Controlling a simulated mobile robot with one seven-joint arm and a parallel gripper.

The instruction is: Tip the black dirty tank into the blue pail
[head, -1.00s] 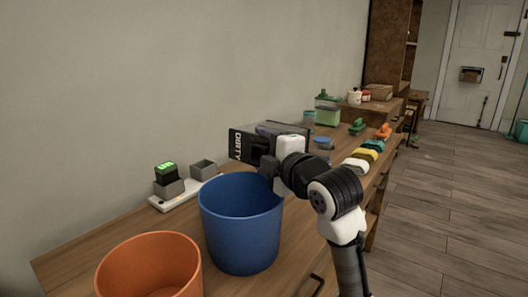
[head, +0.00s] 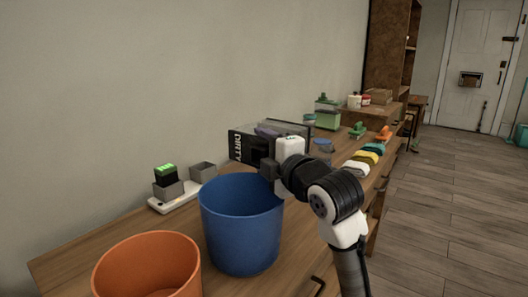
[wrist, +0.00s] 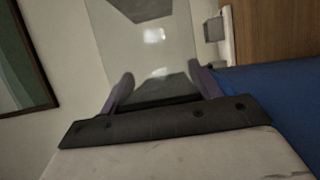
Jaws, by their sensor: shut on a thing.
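The black dirty tank (head: 244,148), marked DIRTY on its end, is held in the air above the back rim of the blue pail (head: 240,225). It looks roughly level. My gripper (head: 272,158) is shut on it from the right. In the wrist view, the clear tank wall (wrist: 150,45) lies between my gripper's two purple-grey fingers (wrist: 160,95). The blue pail (wrist: 285,90) shows at the right of the wrist view. The pail stands upright on the bench, and the part of its inside that I see looks empty. The tank's contents are unclear.
An orange pail (head: 148,268) stands front left of the blue one. A white charger base (head: 178,200) with a green-lit battery (head: 165,174) sits by the wall. Coloured brushes (head: 368,157) and a green-lidded container (head: 327,112) stand further along the wooden bench (head: 100,232).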

